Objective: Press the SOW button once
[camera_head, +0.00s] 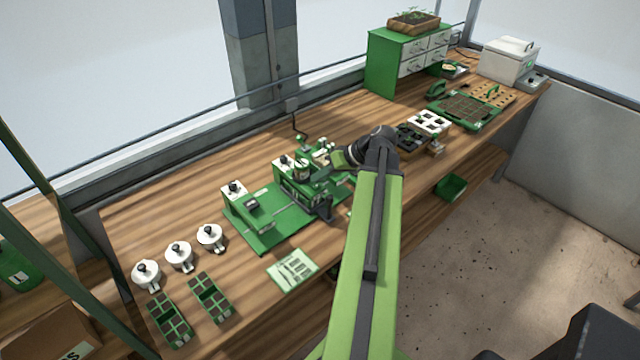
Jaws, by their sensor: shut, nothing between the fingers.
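The green tray seeder (268,235) stands on the wooden bench in the middle of the view. It has a flat green base, a box with a small dark panel at its left end and taller parts toward the right. The SOW button cannot be made out, as no label is readable at this size. My gripper (327,158) is at the end of my green arm, above the right part of the seeder. It is shut and empty. I cannot tell whether it touches the seeder. My arm's wrist hides part of the seeder's right end.
Several white lidded pots (178,256) and green cell trays (210,297) stand at the left front. A printed card (292,269) lies near the front edge. A green drawer cabinet (382,66) and a white box (508,60) stand at the far right. The bench's middle back is clear.

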